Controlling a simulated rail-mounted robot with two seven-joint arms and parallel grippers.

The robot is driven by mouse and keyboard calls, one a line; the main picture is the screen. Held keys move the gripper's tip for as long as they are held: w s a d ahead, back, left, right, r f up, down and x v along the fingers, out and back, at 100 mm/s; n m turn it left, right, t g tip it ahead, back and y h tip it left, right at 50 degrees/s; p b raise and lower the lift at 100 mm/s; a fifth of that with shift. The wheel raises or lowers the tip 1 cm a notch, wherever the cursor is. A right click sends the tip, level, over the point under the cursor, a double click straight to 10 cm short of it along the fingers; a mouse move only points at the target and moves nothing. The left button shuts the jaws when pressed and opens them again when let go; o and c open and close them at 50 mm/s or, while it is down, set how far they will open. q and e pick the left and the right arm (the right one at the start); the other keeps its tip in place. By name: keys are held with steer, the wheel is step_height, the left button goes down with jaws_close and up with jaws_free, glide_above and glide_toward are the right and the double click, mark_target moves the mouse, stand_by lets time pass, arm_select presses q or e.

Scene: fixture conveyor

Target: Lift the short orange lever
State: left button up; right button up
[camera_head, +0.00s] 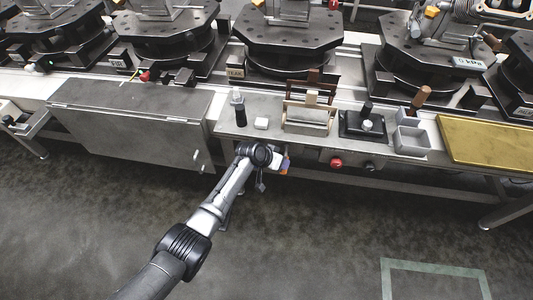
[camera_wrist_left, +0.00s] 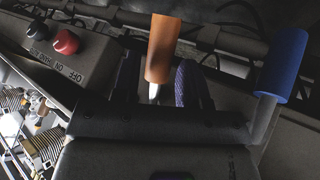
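The orange lever (camera_wrist_left: 162,48) has a cylindrical orange grip on a pale metal shaft. In the left wrist view it stands upright in the picture, above the middle. Its lower end is hidden behind my gripper body. My left gripper (camera_wrist_left: 158,82) appears open, with a dark finger on each side of the lever's shaft and gaps between. In the head view a small orange patch of the lever (camera_head: 285,168) shows beside my left gripper (camera_head: 278,162) at the bench's front edge. My right gripper is not in view.
A blue-gripped lever (camera_wrist_left: 283,65) stands right of the orange one in the wrist view. A control box with a red button (camera_wrist_left: 65,42) and a black button (camera_wrist_left: 38,29) is at left. The bench top (camera_head: 268,136) holds a bottle, grey bins (camera_head: 411,140) and fixtures.

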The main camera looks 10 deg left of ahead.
arm_select(q)
steer(key=p+v, duration=0.4)
steer(key=v, duration=0.6)
steer(key=shift+p, duration=0.4)
steer(key=shift+o, duration=0.2)
steer(key=shift+s+r, duration=0.1)
steer(key=shift+r, duration=0.05)
